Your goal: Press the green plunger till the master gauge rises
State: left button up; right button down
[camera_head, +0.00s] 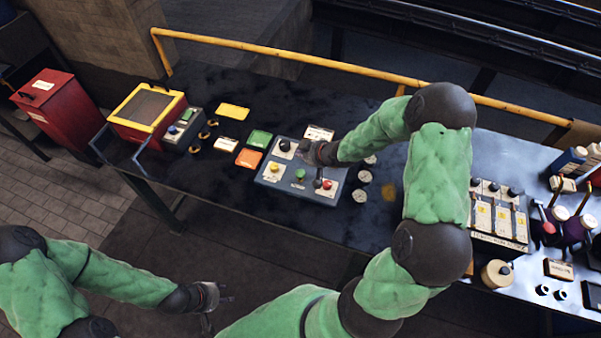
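A blue-grey control panel (270,183) lies on the dark bench. The green plunger (300,175) stands near its middle, between a yellow knob (275,168) and a red knob (327,184). Several round gauges (365,177) sit in a column just right of the panel; which is the master, and their readings, are too small to tell. My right gripper (310,152) is over the panel's back part, beyond the green plunger and apart from it in the picture. Its fingers are too small and dark to read. My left gripper (220,309) is low in front of the bench, fingers apart and empty.
A yellow-framed red box (147,108) stands at the bench's left. Coloured plates (248,158) lie left of the panel. A block of switches (497,215) and bottles (567,160) crowd the right. A yellow rail (290,65) runs behind. The bench's front left is clear.

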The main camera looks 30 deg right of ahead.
jog(key=shift+f, duration=0.15)
jog(key=b, duration=0.7)
send_over(301, 175)
notch_tip(301, 175, down, 7)
jog(key=shift+d+f, duration=0.1)
jog(key=shift+f, duration=0.05)
jog(key=shift+f+b, duration=0.55)
jog(key=shift+f, duration=0.1)
dwell(0.6)
jog(key=shift+f+b, duration=0.3)
jog(key=shift+f, duration=0.1)
jog(key=shift+s+f+b, duration=0.1)
jog(key=shift+f+b, duration=0.85)
jog(key=shift+f, duration=0.45)
dwell(1.4)
dwell(0.3)
jog(key=shift+r+p, duration=1.55)
jog(key=shift+r, duration=0.25)
jog(key=shift+r, duration=0.1)
